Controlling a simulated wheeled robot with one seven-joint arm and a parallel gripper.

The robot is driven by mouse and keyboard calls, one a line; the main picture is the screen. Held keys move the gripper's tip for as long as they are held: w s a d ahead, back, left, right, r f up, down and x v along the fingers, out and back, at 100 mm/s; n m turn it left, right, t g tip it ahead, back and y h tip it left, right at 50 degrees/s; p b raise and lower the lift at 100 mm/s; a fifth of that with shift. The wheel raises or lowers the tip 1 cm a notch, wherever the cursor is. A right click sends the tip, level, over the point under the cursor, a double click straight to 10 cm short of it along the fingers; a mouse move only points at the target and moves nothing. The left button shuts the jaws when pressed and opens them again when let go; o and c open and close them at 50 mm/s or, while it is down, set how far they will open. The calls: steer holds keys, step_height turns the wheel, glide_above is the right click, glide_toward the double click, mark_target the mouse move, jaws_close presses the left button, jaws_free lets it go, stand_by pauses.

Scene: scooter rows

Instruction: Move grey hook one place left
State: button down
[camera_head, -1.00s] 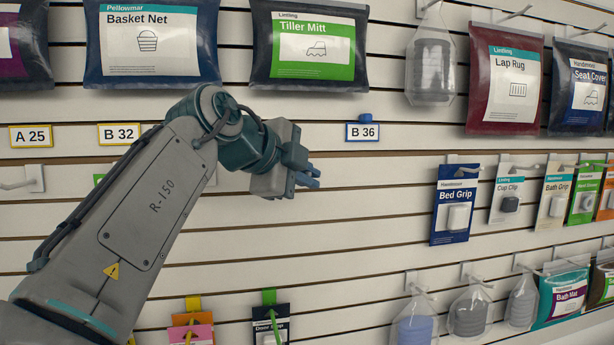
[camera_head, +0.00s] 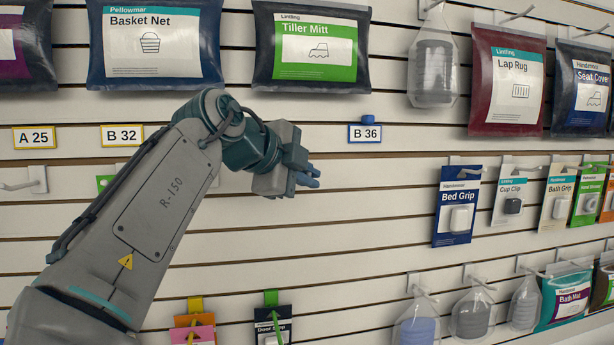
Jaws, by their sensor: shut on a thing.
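My gripper (camera_head: 308,178) is at the wall, below and left of the B 36 tag. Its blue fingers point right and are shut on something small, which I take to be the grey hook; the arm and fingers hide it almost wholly. An empty grey hook (camera_head: 38,180) sticks out of the wall at the far left, under the A 25 tag (camera_head: 35,137). The B 32 tag (camera_head: 122,134) and the B 36 tag (camera_head: 365,133), with a blue knob on top, sit along one rail.
Pouches, Basket Net (camera_head: 155,45) and Tiller Mitt (camera_head: 311,45), hang above the arm. The Bed Grip pack (camera_head: 456,206) hangs to the right, with several more packs beyond. Small packs (camera_head: 195,325) hang below. The wall between gripper and Bed Grip is bare.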

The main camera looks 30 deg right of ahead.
steer(key=shift+w+d, duration=0.15)
steer(key=shift+w, duration=0.55)
steer(key=shift+w+d, duration=0.1)
steer(key=shift+w, duration=0.2)
steer(key=shift+w+d, duration=0.2)
steer(key=shift+w, duration=0.55)
steer(key=shift+w+d, duration=0.15)
steer(key=shift+w, duration=0.6)
stand_by(2.5)
steer(key=shift+a+f, duration=0.1)
steer(key=shift+f, duration=0.4)
stand_by(1.4)
steer(key=c, duration=1.5)
jaws_free()
steer(key=shift+w, duration=0.25)
steer(key=shift+s, duration=0.15)
